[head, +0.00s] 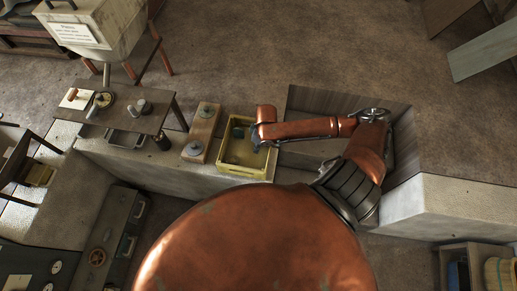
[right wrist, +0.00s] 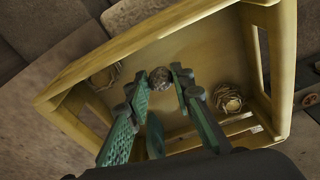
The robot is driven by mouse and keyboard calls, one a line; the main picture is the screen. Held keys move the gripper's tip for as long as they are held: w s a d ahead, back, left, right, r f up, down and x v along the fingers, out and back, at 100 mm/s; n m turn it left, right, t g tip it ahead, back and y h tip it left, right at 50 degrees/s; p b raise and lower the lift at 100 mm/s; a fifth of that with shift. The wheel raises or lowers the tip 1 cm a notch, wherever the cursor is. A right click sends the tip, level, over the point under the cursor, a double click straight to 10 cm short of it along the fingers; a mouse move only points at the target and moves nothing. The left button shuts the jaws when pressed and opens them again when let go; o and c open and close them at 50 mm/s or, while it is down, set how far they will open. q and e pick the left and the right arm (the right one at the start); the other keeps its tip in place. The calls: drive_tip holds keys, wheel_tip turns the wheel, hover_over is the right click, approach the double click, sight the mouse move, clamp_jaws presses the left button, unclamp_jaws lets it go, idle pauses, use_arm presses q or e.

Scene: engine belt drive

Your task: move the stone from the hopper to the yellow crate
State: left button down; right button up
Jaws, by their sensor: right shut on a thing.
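The yellow crate (head: 246,174) stands in the middle of the head view, and its wooden walls and floor (right wrist: 203,48) fill much of the right wrist view. My right gripper (head: 257,142) is over the crate. In the right wrist view my right gripper (right wrist: 157,80) is shut on the small, rough, brown-grey stone (right wrist: 160,77), held between its green-padded fingertips above the crate floor. How high the stone is I cannot tell. A pale funnel-shaped bin with a paper label, seemingly the hopper (head: 118,22), stands at the top left; its inside is not visible. My left gripper is not in view.
Two round, knobbly objects lie in the crate, one on the left (right wrist: 106,76) and one on the right (right wrist: 229,100). A wooden block with two round metal pieces (head: 201,132) stands left of the crate. A small table (head: 125,115) with parts stands farther left.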

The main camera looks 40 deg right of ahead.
wheel_tip(320, 180, down, 3)
drive_tip(key=shift+f, duration=0.15)
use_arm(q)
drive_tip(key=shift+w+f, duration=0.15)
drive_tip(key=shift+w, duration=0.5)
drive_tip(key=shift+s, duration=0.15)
use_arm(e)
drive_tip(key=o, duration=1.1)
drive_tip(key=shift+c, duration=0.2)
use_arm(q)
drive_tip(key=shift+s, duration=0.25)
